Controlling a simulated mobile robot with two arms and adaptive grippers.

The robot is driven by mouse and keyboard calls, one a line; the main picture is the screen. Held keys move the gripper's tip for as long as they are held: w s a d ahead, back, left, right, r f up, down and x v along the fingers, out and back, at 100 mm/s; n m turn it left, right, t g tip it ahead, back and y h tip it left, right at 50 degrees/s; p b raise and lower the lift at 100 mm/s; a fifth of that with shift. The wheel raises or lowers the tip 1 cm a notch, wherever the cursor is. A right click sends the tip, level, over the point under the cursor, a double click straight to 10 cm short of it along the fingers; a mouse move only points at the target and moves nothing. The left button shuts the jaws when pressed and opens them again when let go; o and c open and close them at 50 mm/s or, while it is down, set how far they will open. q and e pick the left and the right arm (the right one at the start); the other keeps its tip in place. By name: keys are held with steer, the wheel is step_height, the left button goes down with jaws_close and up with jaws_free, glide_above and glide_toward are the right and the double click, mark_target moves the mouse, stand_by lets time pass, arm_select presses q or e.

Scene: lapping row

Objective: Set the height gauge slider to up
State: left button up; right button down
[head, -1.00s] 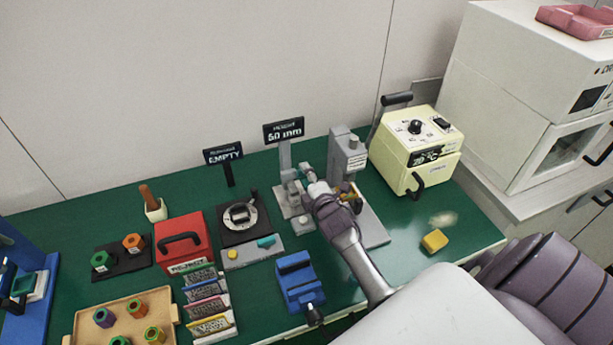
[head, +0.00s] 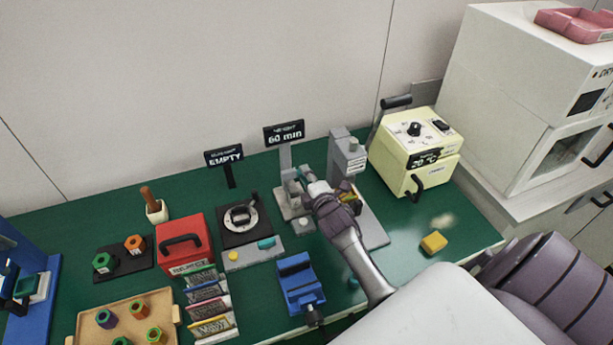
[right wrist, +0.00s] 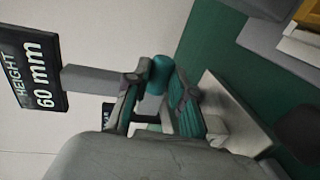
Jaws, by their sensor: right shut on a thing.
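The height gauge is a grey post on a grey base (head: 292,212), with a black sign (head: 284,132) on top that reads 60 mm. The sign also shows sideways in the right wrist view (right wrist: 33,72). The slider has a teal knob (right wrist: 160,75) that shows between my fingers in the right wrist view. My right gripper (head: 304,181) is shut on the slider, on the post partway up below the sign. My wrist hides part of the slider in the head view. My left gripper is out of view.
A grey stand (head: 347,158) is close to the right of my right gripper. A cream heater box (head: 423,160) is beyond it. A blue vise (head: 297,280), a black dial unit (head: 243,220) and a red box (head: 180,245) are to the left. A yellow block (head: 434,242) lies at the right.

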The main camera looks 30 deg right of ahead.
arm_select(q)
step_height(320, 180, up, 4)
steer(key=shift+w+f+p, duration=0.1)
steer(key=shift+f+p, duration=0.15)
steer(key=shift+p, duration=0.9)
arm_select(e)
step_height(320, 180, up, 4)
steer(key=shift+w+r, duration=0.1)
steer(key=shift+r, duration=0.2)
steer(key=c, duration=1)
jaws_free()
steer(key=shift+o, duration=0.2)
steer(key=v, duration=1.2)
